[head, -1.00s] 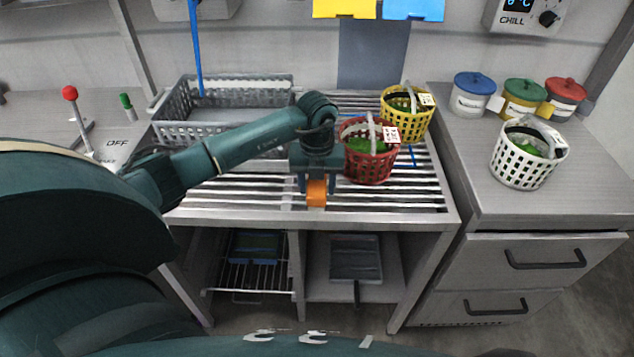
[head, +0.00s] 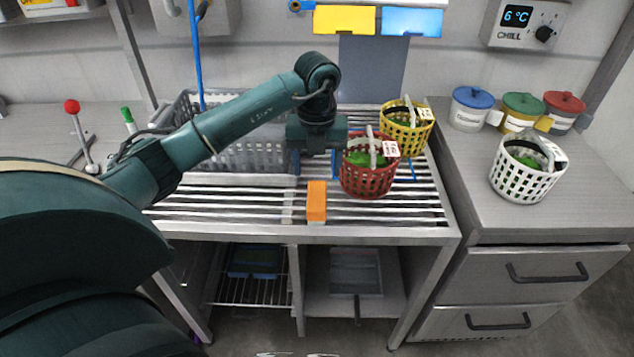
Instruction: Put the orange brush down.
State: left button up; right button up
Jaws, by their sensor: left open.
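The orange brush (head: 316,202) shows as an orange block on the slatted metal rack (head: 240,207), near its front edge. My left gripper (head: 316,168) is open and above and behind the brush, apart from it. My right gripper is not in view.
A red basket (head: 368,180) with greens stands right of the gripper, with a yellow basket (head: 407,135) behind it. A grey crate (head: 250,157) stands behind my left arm. A white basket (head: 522,180) and several lidded tubs stand on the right counter (head: 590,200). The rack's front left is clear.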

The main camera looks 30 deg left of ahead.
pick_arm(q)
jog(key=s+d+f+m+h, duration=0.1)
jog(key=s+d+h, duration=0.15)
jog(key=d, duration=0.35)
jog(key=s+d+f+m+g+h, duration=0.1)
jog(key=s+d+h, duration=0.1)
jog(key=d+h, duration=0.35)
jog(key=s+d+f+m+h, duration=0.1)
jog(key=s+d+m+h, duration=0.1)
jog(key=d, duration=0.6)
jog(key=s+d+r+n+t+h, duration=0.3)
jog(key=d+r+n+t+h, duration=0.35)
jog(key=d+h, duration=0.2)
jog(key=a+f+n+t+y, duration=0.8)
jog(key=n+t+y, duration=0.25)
jog(key=n, duration=0.85)
jog(key=s+a+f+n+g+y+p, duration=0.3)
jog(key=s+a+f+n+g+y, duration=0.1)
jog(key=s+f, duration=0.6)
jog(key=shift+f+n+g+y, duration=0.3)
jog(key=shift+f+n+g, duration=0.15)
jog(key=shift+n+g, duration=0.25)
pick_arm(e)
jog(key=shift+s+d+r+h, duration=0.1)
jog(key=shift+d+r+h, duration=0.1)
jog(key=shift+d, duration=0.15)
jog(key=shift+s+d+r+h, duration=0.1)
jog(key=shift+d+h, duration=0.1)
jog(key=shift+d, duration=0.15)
